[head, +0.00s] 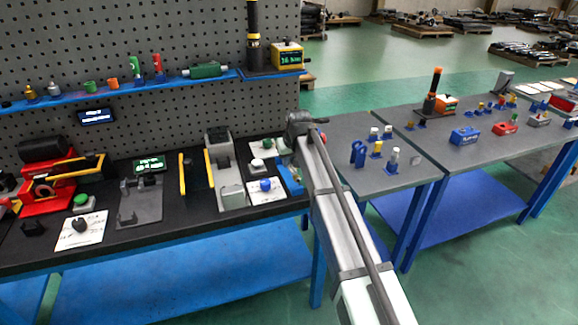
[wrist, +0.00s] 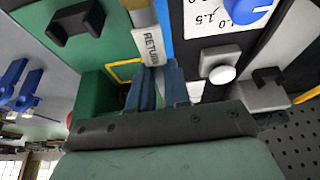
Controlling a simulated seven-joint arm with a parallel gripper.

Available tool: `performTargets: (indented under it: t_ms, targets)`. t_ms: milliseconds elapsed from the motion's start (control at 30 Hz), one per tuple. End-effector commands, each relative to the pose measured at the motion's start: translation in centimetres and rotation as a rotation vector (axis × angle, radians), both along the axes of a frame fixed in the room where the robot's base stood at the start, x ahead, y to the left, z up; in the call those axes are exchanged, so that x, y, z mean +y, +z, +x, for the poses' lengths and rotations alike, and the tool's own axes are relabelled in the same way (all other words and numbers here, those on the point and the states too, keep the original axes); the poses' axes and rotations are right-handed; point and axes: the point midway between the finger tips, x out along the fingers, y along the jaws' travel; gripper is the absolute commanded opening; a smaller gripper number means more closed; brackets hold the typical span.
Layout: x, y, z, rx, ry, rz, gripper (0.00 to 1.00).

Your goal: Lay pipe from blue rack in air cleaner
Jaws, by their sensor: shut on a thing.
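My gripper (wrist: 155,85) is shut on a tan and grey pipe (wrist: 140,18) with a white band marked RETURN. The pipe runs away from the fingers toward the top of the wrist view, and its held end is hidden between them. In the head view my gripper (head: 291,179) hangs by the right end of the black bench, partly hidden by my arm. A blue upright stand (head: 358,152) on the right-hand grey table may be the blue rack. I cannot tell for certain which device is the air cleaner; a green surface with a black bracket (wrist: 75,25) lies beside the pipe.
A blue knob (head: 265,185) on a white card and a grey upright fixture (head: 225,165) stand left of my gripper. A red machine (head: 48,178) is far left. A gap separates the bench from the right-hand table (head: 395,178). A pegboard with a blue shelf (head: 120,92) stands behind.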

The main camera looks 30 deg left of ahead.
Motion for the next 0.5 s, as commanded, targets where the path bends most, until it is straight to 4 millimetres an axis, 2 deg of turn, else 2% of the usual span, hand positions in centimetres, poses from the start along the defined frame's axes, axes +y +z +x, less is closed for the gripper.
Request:
performTargets:
  t_ms: [33, 200, 400, 500]
  targets:
    - [0.1, 1.1, 0.1, -0.003, 0.0, 0.002, 0.0]
    - [0.1, 4.1, 0.2, -0.003, 0.0, 0.002, 0.0]
    - [0.1, 6.7, 0.1, -0.002, 0.0, 0.002, 0.0]
    - [0.6, 7.4, -0.4, -0.001, 0.008, 0.001, 0.0]
